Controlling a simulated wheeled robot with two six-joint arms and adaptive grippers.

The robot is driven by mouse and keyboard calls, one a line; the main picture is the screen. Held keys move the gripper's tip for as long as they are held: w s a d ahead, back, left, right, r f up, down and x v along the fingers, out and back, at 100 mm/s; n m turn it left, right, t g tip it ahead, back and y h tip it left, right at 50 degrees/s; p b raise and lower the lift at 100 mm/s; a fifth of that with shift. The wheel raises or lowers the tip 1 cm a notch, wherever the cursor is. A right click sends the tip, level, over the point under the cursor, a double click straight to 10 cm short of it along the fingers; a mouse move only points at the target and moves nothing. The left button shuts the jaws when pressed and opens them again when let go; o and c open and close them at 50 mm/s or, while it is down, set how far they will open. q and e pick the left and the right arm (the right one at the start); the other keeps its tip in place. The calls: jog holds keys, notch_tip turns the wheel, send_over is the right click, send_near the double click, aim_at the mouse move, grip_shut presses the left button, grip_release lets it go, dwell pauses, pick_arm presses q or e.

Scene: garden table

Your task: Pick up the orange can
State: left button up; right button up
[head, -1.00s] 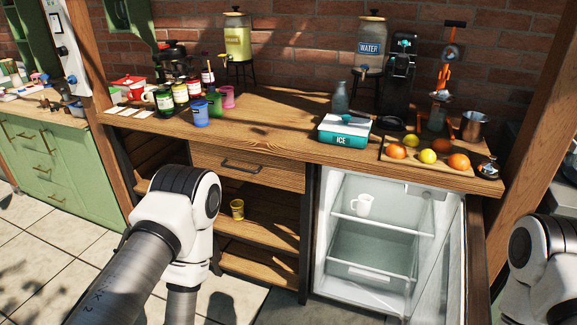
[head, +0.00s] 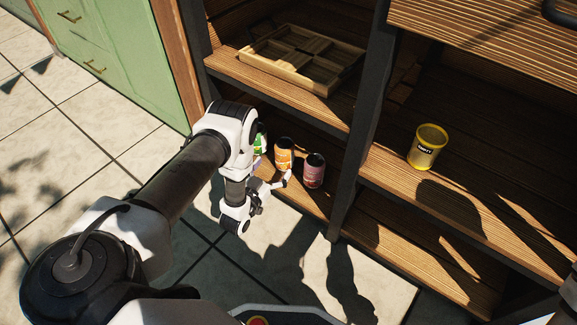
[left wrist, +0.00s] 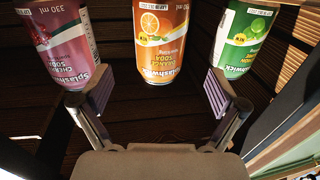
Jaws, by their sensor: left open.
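The orange can (head: 284,154) stands on the low shelf of the wooden unit, between a green can (head: 261,138) and a pink cherry soda can (head: 314,170). In the left wrist view the orange can (left wrist: 162,40) appears upside down, centred ahead of my open fingers. My left gripper (head: 270,185) is at the shelf front, close to the cans. In the left wrist view its fingers (left wrist: 159,95) are spread apart, with nothing between the pads. The pink can (left wrist: 62,42) and green can (left wrist: 240,35) flank the orange one there. My right gripper is out of view.
A divided wooden tray (head: 300,58) sits on the shelf above the cans. A dark upright post (head: 362,120) stands right of the pink can. A yellow cup (head: 427,147) is on the shelf beyond it. Tiled floor lies open in front.

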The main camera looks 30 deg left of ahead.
aim_at(285, 151)
pick_arm(q)
jog(key=w+b, duration=0.1)
jog(key=w, duration=0.1)
jog(key=w+b, duration=0.2)
jog(key=w, duration=0.1)
jog(key=w+b, duration=0.1)
jog(key=w, duration=0.1)
jog(key=shift+w+a+b, duration=0.2)
jog(key=shift+a+b, duration=0.1)
jog(key=shift+b, duration=0.1)
jog(key=shift+r, duration=0.15)
jog(key=c, duration=1.6)
